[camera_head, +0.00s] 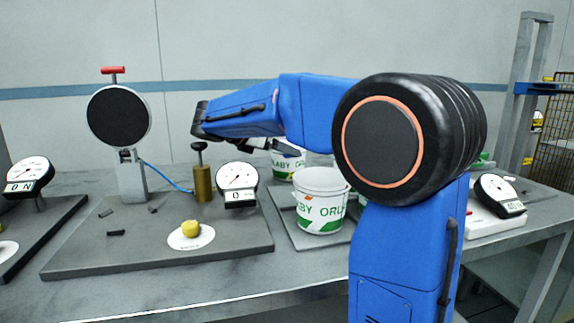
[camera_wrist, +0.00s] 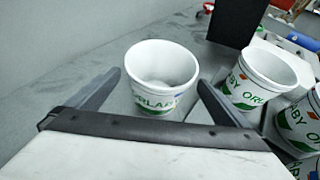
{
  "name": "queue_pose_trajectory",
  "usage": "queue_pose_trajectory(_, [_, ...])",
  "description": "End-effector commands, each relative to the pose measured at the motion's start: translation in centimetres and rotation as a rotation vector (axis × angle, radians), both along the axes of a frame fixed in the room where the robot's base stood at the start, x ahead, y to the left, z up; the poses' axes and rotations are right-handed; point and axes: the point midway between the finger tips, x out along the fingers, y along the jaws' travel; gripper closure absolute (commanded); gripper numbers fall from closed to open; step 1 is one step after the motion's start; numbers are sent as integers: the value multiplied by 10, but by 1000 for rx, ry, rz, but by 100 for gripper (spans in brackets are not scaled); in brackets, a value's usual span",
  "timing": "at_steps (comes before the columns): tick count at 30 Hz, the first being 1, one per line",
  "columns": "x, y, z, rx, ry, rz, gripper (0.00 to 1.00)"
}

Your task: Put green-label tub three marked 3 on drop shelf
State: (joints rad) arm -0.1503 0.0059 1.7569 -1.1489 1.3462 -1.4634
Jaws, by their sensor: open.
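In the wrist view my gripper (camera_wrist: 160,77) is open, with a finger on each side of a white tub (camera_wrist: 160,98). This tub has green lettering and a small blue patch, and stands upright; whether the fingers touch it I cannot tell. A second green-label tub (camera_wrist: 248,92) stands to its right, and a third (camera_wrist: 301,125) is cut by the right edge. In the head view a white green-label tub (camera_head: 320,212) stands at the front, and another (camera_head: 287,165) is partly hidden behind my arm. No number 3 is readable. I cannot identify the drop shelf.
To the left is a board (camera_head: 150,245) with dial gauges, a brass post (camera_head: 203,184) and a yellow piece (camera_head: 190,228). A gauge on a white base (camera_head: 497,222) stands at right.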

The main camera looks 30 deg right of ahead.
Motion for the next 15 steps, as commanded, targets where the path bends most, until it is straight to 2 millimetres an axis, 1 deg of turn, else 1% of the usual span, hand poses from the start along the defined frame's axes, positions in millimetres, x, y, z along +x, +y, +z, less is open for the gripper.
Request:
queue_pose_trajectory(5, [3, -9, -4, 0, 1, -2, 0])
queue_pose_trajectory(12, [12, -39, -20, -1, 2, -2, 0])
queue_pose_trajectory(15, [15, -48, -25, 0, 2, -1, 0])
